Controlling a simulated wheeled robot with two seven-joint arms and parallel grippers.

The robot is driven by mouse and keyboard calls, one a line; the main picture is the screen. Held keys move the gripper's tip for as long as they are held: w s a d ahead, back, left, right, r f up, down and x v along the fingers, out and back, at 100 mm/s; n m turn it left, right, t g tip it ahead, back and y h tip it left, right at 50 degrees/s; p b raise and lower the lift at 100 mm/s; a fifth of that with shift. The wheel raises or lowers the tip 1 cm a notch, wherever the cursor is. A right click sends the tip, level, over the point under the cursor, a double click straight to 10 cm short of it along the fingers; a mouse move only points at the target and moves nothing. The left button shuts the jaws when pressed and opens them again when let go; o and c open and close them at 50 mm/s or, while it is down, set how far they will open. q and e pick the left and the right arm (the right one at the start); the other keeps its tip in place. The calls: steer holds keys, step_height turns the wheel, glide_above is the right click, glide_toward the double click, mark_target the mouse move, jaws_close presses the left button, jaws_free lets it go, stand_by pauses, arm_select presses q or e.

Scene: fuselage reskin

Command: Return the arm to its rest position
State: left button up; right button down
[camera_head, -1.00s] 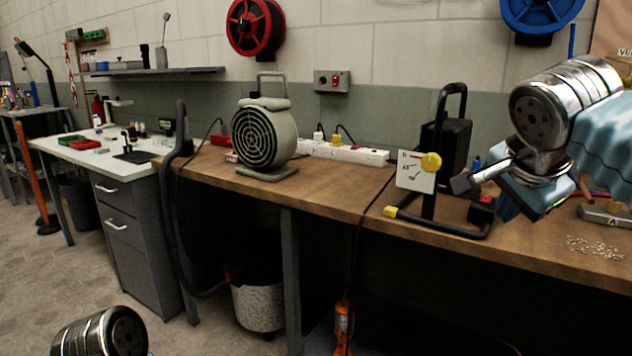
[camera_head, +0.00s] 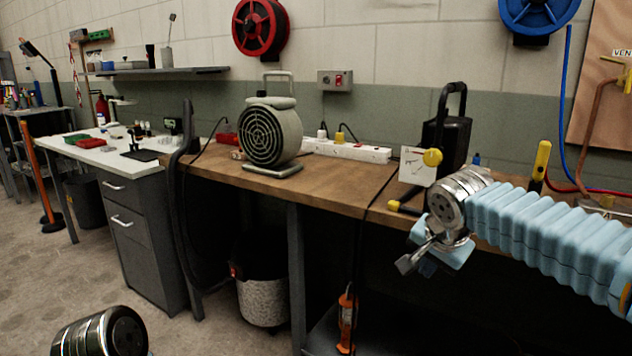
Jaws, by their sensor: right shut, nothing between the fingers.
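My right arm comes in from the right in a light blue ribbed sleeve and ends in a metal wrist. My right gripper (camera_head: 416,260) hangs below that wrist, in front of the bench's front edge, shut and empty. It points down and to the left. Of my left arm only a round metal link (camera_head: 100,334) shows at the bottom left. The left gripper is outside the view.
A wooden workbench (camera_head: 335,183) runs across the view. A fan heater (camera_head: 272,135), a white power strip (camera_head: 345,151) and a black stand (camera_head: 450,125) with a white card stand on it. A bin (camera_head: 264,300) stands below. Floor (camera_head: 60,270) at left is clear.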

steer(key=s+a+f+n+g+y, duration=0.1)
steer(key=a+f+n, duration=0.15)
steer(key=f, duration=0.85)
steer(key=s+a+f+n+g+y, duration=0.15)
steer(key=a+f, duration=0.25)
steer(key=f, duration=0.7)
steer(key=s+a+f+n+g+y, duration=0.1)
steer(key=s+a+f+n+y, duration=0.15)
steer(key=f, duration=0.85)
steer(key=s+a+f+g, duration=0.1)
steer(key=s+f, duration=1.6)
steer(key=s, duration=0.1)
steer(key=shift+a+n+g, duration=0.15)
steer(key=shift+n+g, duration=0.2)
